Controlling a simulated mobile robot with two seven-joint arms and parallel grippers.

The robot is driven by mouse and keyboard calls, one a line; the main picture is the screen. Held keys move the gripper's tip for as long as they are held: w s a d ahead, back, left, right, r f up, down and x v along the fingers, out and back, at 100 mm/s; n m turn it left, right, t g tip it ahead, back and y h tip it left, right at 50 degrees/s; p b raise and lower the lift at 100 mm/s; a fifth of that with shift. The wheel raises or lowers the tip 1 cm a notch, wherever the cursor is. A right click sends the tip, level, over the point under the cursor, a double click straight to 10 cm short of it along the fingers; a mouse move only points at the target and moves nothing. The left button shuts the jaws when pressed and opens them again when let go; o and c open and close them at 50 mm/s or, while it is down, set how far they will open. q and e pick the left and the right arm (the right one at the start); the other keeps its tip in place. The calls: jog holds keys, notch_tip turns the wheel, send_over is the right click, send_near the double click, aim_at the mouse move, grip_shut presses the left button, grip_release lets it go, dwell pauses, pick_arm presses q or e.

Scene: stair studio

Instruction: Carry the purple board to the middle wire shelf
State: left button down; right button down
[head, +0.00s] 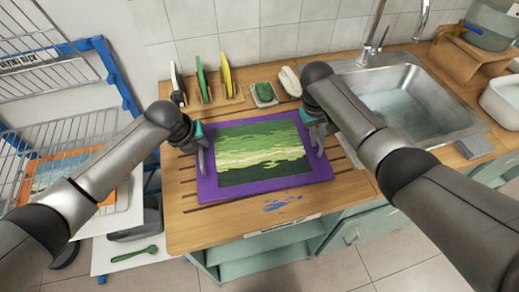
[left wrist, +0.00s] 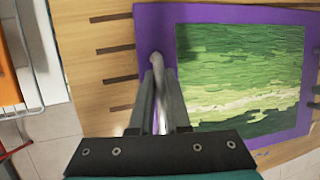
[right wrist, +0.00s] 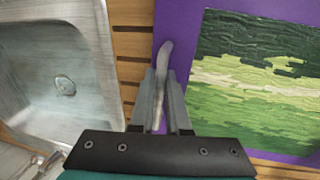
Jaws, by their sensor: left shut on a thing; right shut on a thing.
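The purple board (head: 205,188) carries a green landscape painting and lies on or just above the wooden counter; I cannot tell which. The wire rack (head: 60,130) stands at the left. One of its shelves holds an orange-edged board (head: 62,180); my left arm partly covers that area.
The wooden counter (head: 190,230) has a sink (head: 405,100) at the right. Upright plates in a holder (head: 203,85), a sponge dish (head: 264,95) and a white object (head: 289,80) stand behind the board. A green spoon (head: 135,254) lies low at left.

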pick_arm(q)
jog(key=shift+r, duration=0.2)
pick_arm(e)
jog(key=shift+r, duration=0.15)
